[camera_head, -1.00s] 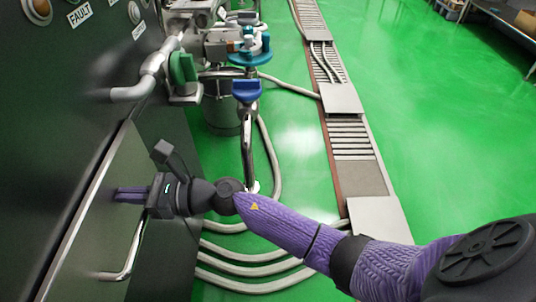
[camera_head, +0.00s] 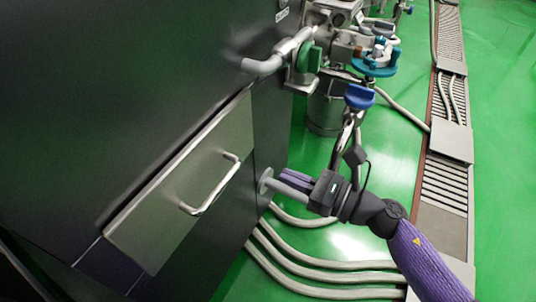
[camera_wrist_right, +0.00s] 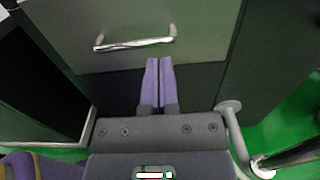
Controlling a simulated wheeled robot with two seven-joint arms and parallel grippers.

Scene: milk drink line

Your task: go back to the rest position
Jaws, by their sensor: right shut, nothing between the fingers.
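My right gripper (camera_head: 289,180) has slim purple fingers that lie together with nothing between them. In the head view it is in front of the dark cabinet's right part, to the right of the drawer handle (camera_head: 214,187) and apart from it. In the right wrist view the closed fingers (camera_wrist_right: 159,64) point toward the grey drawer front (camera_wrist_right: 200,58), with its handle (camera_wrist_right: 135,43) beyond and to the left of the tips. My left gripper is not in view.
The dark cabinet (camera_head: 130,90) fills the left. A bent pipe (camera_head: 265,66), a green-handled valve (camera_head: 308,58) and a blue-handled valve (camera_head: 359,97) stand above and beyond my gripper. Several hoses (camera_head: 310,265) cross the green floor. A drain channel (camera_head: 443,190) runs at the right.

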